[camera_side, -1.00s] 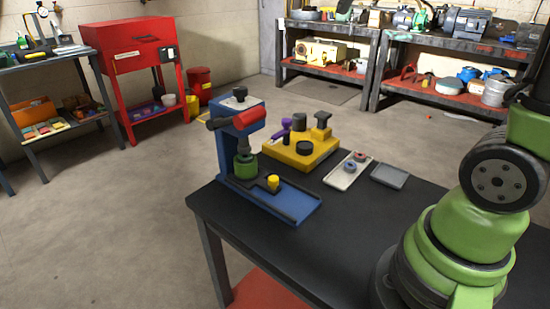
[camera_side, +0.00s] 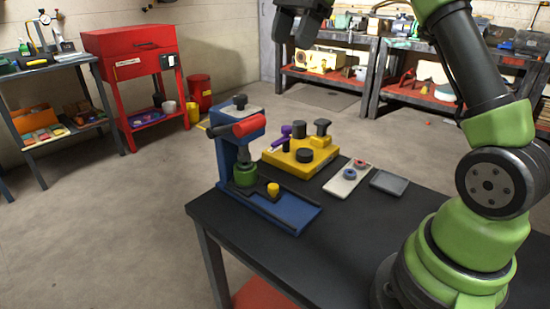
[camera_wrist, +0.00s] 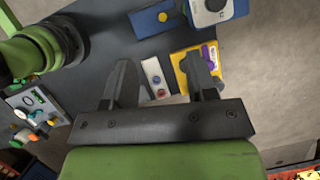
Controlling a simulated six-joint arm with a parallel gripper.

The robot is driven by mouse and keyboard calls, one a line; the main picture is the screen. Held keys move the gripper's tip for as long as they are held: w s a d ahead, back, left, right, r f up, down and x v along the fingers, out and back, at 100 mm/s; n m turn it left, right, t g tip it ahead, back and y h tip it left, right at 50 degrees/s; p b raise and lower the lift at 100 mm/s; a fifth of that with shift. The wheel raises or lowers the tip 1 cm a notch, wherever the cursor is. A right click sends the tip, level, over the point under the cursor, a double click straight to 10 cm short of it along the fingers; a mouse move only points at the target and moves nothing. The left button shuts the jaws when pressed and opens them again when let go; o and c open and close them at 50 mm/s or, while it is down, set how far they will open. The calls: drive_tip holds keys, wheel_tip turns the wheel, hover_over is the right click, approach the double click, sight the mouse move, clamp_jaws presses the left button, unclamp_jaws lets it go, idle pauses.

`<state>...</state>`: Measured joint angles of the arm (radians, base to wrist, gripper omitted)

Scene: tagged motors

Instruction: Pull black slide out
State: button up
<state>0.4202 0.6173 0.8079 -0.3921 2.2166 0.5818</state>
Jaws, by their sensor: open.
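The black slide (camera_side: 258,187) lies in the channel of a blue press base (camera_side: 303,214) on the dark table. A yellow knob (camera_side: 272,189) stands on the slide, and a green cylinder (camera_side: 245,174) sits behind it under the press head. In the wrist view, the blue base (camera_wrist: 150,24) and yellow knob (camera_wrist: 163,17) show at the top; the slide is hard to make out. My gripper (camera_wrist: 163,75) is open and empty, its two dark fingers spread. In the side view it (camera_side: 296,25) is high above the table, partly cut off by the top edge, apart from the press.
The press has a red-gripped lever (camera_side: 248,126). A yellow fixture (camera_side: 322,150) with black posts and a purple part stands behind it. A white tray (camera_side: 340,187) with small rings and a grey tray (camera_side: 389,181) lie to the right. The front of the table is clear.

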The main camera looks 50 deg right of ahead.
approach(274, 186)
drive_tip(key=x, duration=0.9)
clamp_jaws()
